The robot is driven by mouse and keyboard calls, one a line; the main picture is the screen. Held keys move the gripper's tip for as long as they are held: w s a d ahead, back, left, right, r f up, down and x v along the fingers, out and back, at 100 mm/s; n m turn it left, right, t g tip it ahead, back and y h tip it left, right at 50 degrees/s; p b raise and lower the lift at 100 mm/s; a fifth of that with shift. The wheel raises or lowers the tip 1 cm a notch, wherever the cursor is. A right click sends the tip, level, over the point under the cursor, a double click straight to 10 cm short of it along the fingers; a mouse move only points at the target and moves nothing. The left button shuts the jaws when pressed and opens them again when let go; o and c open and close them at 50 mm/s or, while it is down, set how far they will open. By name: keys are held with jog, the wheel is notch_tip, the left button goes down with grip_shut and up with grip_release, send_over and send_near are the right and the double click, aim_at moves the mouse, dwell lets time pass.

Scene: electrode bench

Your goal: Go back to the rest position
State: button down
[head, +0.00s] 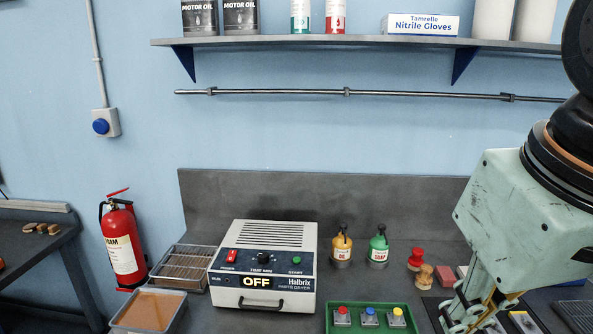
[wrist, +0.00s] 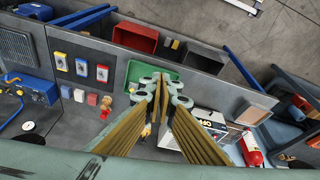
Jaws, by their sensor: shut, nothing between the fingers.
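My gripper (head: 472,312) hangs at the right of the head view, over the bench, right of the green tray (head: 371,304). In the wrist view my gripper (wrist: 163,88) has its fingers together with nothing between them. There it appears in front of the green tray (wrist: 137,72), hiding part of it and of the white parts dryer (wrist: 206,124). I cannot tell how high the fingertips are above the bench.
The parts dryer (head: 264,262) reads OFF. Two oilers, yellow (head: 341,246) and green (head: 379,249), stand behind the tray. Red (head: 416,258) and wooden (head: 424,278) pieces stand close to my gripper. A shelf (head: 340,42) and rail (head: 270,92) run along the wall.

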jog(key=shift+m, duration=0.6)
jog(key=s, duration=0.1)
jog(key=s+f, duration=0.1)
jog(key=s+d+f, duration=0.1)
jog(key=s, duration=0.1)
jog(key=shift+f+b, duration=0.15)
jog(key=shift+b, duration=0.15)
jog(key=c, duration=3.3)
grip_release()
jog(key=shift+w, duration=0.1)
jog(key=shift+c, duration=0.2)
